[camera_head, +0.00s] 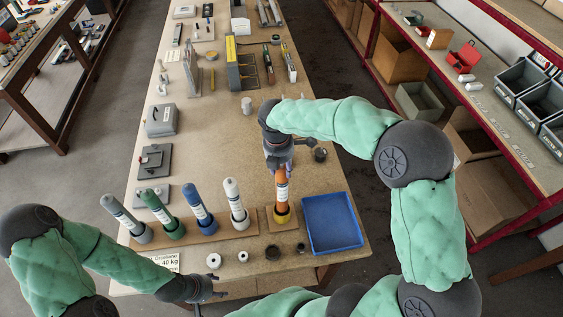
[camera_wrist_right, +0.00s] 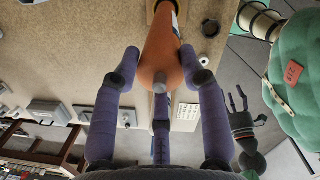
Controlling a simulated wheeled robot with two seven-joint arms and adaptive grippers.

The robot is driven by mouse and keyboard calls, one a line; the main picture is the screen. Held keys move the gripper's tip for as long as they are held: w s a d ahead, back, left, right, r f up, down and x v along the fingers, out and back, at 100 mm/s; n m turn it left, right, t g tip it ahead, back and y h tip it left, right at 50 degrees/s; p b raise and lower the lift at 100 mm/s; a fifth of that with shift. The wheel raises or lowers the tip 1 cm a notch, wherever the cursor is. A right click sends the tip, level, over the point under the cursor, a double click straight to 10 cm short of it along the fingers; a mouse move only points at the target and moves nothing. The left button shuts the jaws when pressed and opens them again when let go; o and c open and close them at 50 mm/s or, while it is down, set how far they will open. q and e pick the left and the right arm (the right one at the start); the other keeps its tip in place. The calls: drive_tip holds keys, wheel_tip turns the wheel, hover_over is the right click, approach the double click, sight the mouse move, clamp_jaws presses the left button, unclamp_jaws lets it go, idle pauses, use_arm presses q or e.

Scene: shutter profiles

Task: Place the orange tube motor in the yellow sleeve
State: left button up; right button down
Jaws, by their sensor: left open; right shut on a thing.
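The orange tube motor (camera_head: 282,187) is upright at the right end of the row in the head view, with a white label on its side. Its lower end is at the mouth of the yellow sleeve (camera_head: 282,217); I cannot tell how deep it sits. My right gripper (camera_head: 279,167) is shut on its upper end from above. My left gripper (camera_head: 207,293) is open and empty at the table's front edge.
Grey, green, blue and white tubes stand in sleeves on a wooden board (camera_head: 165,240) to the left. A blue tray (camera_head: 332,222) is close on the right. Small round parts (camera_head: 272,252) lie in front. The table's middle (camera_head: 215,130) is mostly clear.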

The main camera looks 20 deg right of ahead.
drive_tip(key=shift+w+f, duration=0.1)
drive_tip(key=shift+f, duration=1.8)
drive_tip(key=c, duration=0.7)
unclamp_jaws()
drive_tip(key=shift+f, duration=0.1)
drive_tip(key=shift+s, duration=0.2)
drive_tip(key=r, duration=0.8)
drive_tip(key=a+r, duration=0.1)
drive_tip(key=r, duration=0.3)
drive_tip(key=shift+s+a+r+b, duration=0.1)
drive_tip(key=shift+s+b, duration=0.1)
drive_tip(key=shift+b, duration=0.15)
